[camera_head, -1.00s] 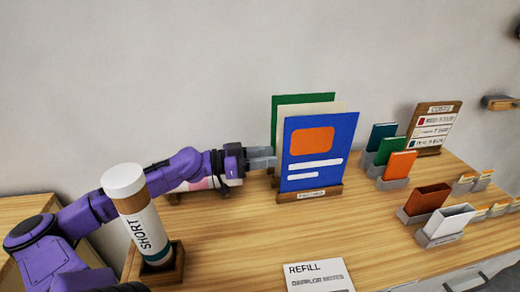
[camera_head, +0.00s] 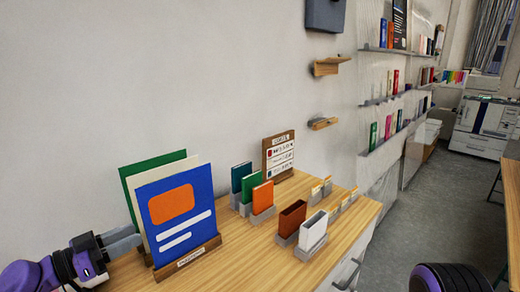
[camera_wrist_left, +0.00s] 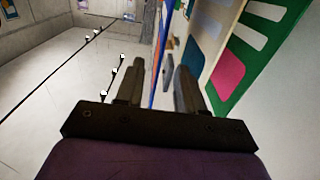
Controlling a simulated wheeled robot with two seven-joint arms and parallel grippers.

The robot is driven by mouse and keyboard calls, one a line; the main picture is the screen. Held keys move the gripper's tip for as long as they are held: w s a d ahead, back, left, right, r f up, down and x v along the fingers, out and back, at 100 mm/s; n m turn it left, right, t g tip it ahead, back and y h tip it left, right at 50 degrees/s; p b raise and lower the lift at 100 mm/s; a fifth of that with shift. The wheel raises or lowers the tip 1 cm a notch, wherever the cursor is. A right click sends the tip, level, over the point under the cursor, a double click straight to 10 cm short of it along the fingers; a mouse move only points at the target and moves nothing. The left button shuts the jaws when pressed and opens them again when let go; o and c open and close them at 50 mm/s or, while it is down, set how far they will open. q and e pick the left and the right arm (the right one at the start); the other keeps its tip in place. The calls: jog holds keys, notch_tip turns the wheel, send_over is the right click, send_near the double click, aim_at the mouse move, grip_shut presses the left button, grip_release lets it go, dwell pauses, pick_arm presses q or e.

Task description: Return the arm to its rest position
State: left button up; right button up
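My left gripper (camera_head: 136,240) is at the left edge of the upright boards, with its two fingers apart. In the left wrist view its fingertips (camera_wrist_left: 160,64) show a clear gap, with the thin edge of the blue board (camera_wrist_left: 161,48) seen between them. I cannot tell whether a finger touches a board. The blue board (camera_head: 185,240) stands in front in a wooden holder (camera_head: 200,256), with a cream board (camera_head: 133,195) and a green board (camera_head: 150,168) behind it. My right gripper is not in view.
Small blue, green and orange books (camera_head: 263,196) stand in grey holders to the right. Brown (camera_head: 292,217) and white (camera_head: 314,230) boxes and a wooden sign (camera_head: 278,153) share the table (camera_head: 260,262). Wall shelves (camera_head: 398,95) and open floor (camera_head: 425,210) lie beyond.

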aim_at(161, 222)
pick_arm(q)
jog(key=b+x, duration=0.4)
jog(key=x, duration=0.4)
jog(key=shift+w+f+b, duration=0.15)
jog(key=shift+f+b, duration=0.05)
jog(key=shift+b, duration=0.2)
jog(key=shift+w+d+r, duration=0.1)
jog(key=shift+d+r, duration=0.05)
jog(key=shift+r, duration=0.05)
jog(key=shift+f, duration=0.1)
